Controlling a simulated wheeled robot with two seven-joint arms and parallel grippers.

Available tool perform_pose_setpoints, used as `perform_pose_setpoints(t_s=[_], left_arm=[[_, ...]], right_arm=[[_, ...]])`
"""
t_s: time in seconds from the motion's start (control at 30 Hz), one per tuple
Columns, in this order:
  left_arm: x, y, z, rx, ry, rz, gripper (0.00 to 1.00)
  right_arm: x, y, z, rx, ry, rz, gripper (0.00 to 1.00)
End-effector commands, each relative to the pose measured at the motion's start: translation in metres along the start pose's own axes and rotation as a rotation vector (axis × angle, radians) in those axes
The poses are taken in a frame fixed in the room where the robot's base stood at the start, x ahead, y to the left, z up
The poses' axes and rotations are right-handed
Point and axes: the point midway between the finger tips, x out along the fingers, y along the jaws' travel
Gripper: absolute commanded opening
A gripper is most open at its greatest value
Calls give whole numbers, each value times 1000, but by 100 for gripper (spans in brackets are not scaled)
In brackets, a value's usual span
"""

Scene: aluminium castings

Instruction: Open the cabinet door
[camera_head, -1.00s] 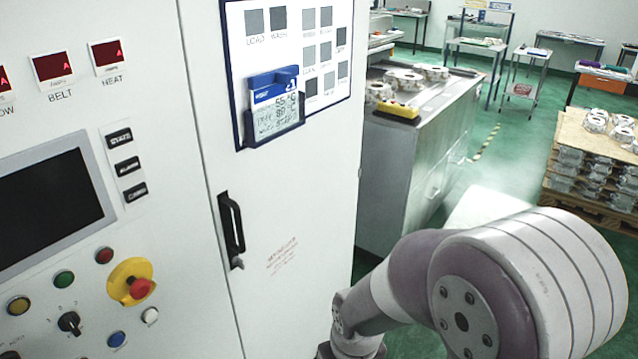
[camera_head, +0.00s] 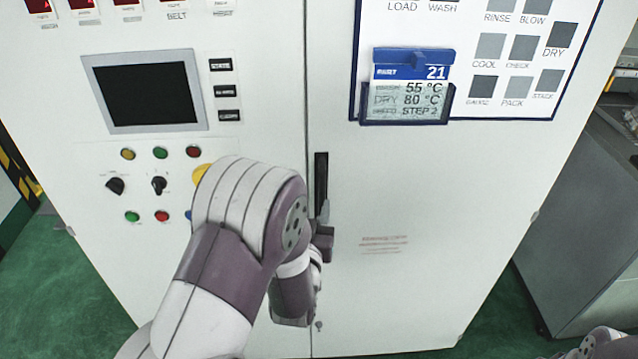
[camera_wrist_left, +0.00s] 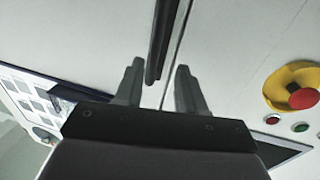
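The white cabinet door (camera_head: 430,200) is shut, its left edge along a vertical seam beside the control panel. Its black upright handle (camera_head: 321,175) is near that seam. In the head view my left arm comes from the lower left, and my left gripper (camera_head: 322,235) is at the handle's lower part, partly hidden by my wrist. In the left wrist view the gripper (camera_wrist_left: 158,85) has its fingers apart, and the end of the dark handle (camera_wrist_left: 163,35) shows between them. I cannot tell whether they touch it. My right gripper is out of view.
The control panel left of the seam has a dark screen (camera_head: 147,94), several buttons and a yellow-and-red emergency stop (camera_wrist_left: 300,95). A part card (camera_head: 410,85) in a holder hangs on the door. A grey metal cabinet (camera_head: 590,220) stands to the right. Green floor is beside it.

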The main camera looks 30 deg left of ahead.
Motion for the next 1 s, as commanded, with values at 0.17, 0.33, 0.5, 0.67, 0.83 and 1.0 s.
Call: perform_pose_setpoints(t_s=[0.17,0.33,0.5,0.67,0.83,1.0], left_arm=[[40,0,-3,1,-1,1,39],[59,1,-1,1,-1,2,39],[64,1,0,1,-1,2,39],[64,1,0,1,-1,3,39],[64,1,0,1,-1,3,0],[64,1,0,1,-1,3,0]], right_arm=[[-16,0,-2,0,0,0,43],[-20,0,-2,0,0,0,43],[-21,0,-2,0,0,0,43],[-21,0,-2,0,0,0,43],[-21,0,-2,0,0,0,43],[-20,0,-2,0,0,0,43]])
